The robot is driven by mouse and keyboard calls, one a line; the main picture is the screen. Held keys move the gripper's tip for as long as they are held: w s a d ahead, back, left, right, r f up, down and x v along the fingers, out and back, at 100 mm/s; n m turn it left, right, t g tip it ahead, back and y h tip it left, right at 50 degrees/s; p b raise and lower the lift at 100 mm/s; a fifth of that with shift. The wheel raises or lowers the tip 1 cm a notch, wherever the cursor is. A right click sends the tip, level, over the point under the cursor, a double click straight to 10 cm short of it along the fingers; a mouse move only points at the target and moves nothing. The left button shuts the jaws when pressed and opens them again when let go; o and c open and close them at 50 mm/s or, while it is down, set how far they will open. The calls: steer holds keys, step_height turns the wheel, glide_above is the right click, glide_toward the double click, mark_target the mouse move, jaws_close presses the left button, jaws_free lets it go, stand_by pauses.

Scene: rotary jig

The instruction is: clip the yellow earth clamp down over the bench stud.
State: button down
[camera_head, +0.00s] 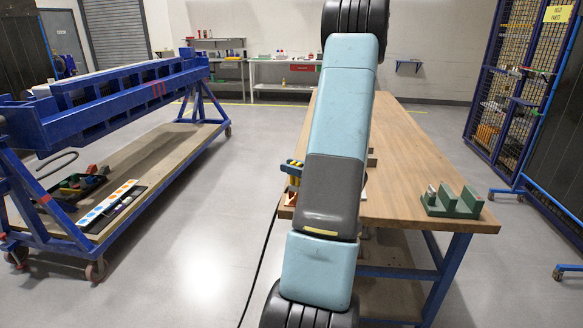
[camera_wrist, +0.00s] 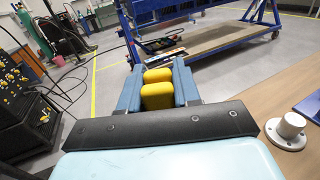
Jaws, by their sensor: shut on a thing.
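The yellow earth clamp (camera_wrist: 158,97) is between the blue fingers of my gripper (camera_wrist: 157,86) in the wrist view, and the gripper is shut on it. In the head view, only a small part of my gripper (camera_head: 291,168) shows left of my arm, beside the near left corner of the bench (camera_head: 430,180). My arm hides most of the clamp there. A pale stud (camera_wrist: 290,127) on a round base stands on the bench at the right of the wrist view, apart from the clamp. I cannot make it out in the head view.
A green block fixture (camera_head: 453,203) stands on the bench at right. A black cable (camera_head: 262,250) hangs to the floor. A blue wheeled jig frame (camera_head: 125,95) stands at left, with open floor between. Black equipment (camera_wrist: 25,130) is at left in the wrist view.

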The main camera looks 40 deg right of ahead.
steer(key=shift+f, duration=0.3)
steer(key=c, duration=0.7)
jaws_free()
steer(key=shift+s, duration=0.1)
steer(key=v, duration=1.3)
steer(key=shift+s+d, duration=0.15)
steer(key=shift+s, duration=0.1)
